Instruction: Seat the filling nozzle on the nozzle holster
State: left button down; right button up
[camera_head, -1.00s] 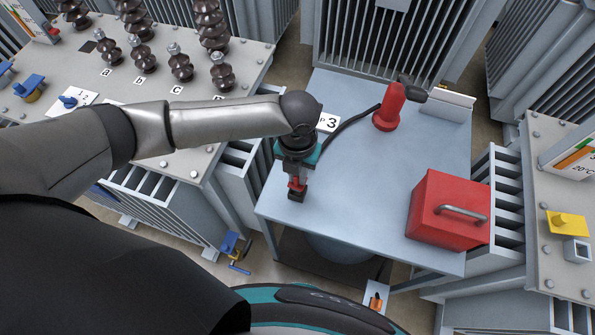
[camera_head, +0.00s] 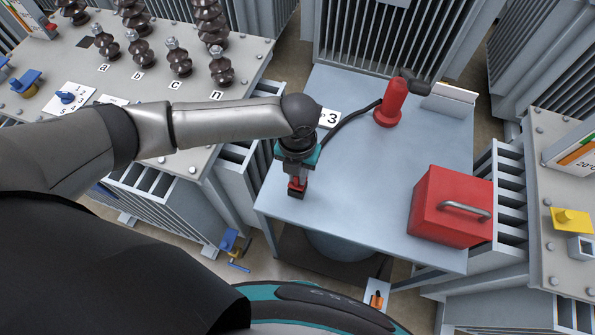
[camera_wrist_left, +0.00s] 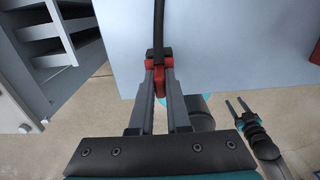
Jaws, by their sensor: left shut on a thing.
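My left gripper (camera_head: 297,185) points down above the front left part of the table. In the left wrist view its fingers (camera_wrist_left: 160,75) are shut on a red piece with a black hose running up from it. I take this red piece (camera_wrist_left: 154,65) to be the filling nozzle; its tip is hidden. In the head view a black hose (camera_head: 350,122) runs from behind the gripper to a red upright body (camera_head: 391,102) with a dark grey top. I cannot tell for sure which part is the nozzle holster. My right gripper (camera_wrist_left: 236,106) is open and empty in the left wrist view.
A red case with a grey handle (camera_head: 446,222) stands on the right of the blue-grey table (camera_head: 350,195). The middle of the table is clear. A transformer with brown insulators (camera_head: 178,60) is at left. A small plate with an orange part (camera_head: 376,300) is below the table.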

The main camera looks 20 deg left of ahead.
pick_arm(q)
jog(key=shift+f+b, duration=0.4)
jog(key=shift+f, duration=0.4)
jog(key=c, duration=0.8)
grip_release()
notch_tip(320, 180, up, 15)
jog(key=p, duration=0.2)
jog(key=shift+r+p, duration=0.15)
jog(key=shift+p, duration=0.25)
jog(key=shift+d, duration=0.1)
